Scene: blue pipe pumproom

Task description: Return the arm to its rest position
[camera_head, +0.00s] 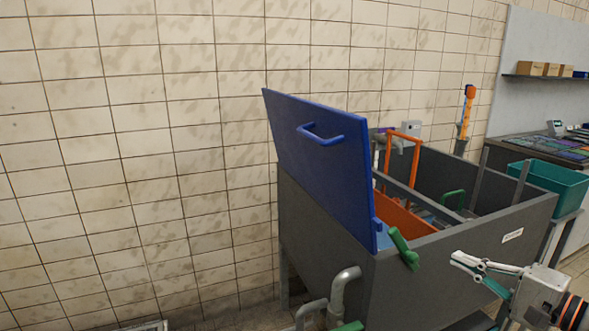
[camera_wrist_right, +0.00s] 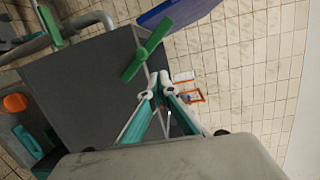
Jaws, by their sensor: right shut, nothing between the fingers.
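My right gripper (camera_head: 457,261) is at the lower right of the head view, in front of the grey tank's near wall. Its fingers are shut with nothing between them. The right wrist view also shows the closed fingertips (camera_wrist_right: 159,80), apart from any handle as far as I can see. My left gripper is in neither view. The grey tank (camera_head: 325,236) has a blue lid (camera_head: 322,165) standing raised and tilted, with a blue handle on its face. A green lever (camera_head: 403,248) sits at the tank's near edge and also shows in the right wrist view (camera_wrist_right: 147,48).
Grey pipes (camera_head: 343,290) bend out below the tank. An orange frame (camera_head: 405,150) and orange tool (camera_head: 466,110) rise at its back. A teal bin (camera_head: 555,180) and a bench (camera_head: 505,150) stand at the right. The floor left of the tank is mostly outside the view.

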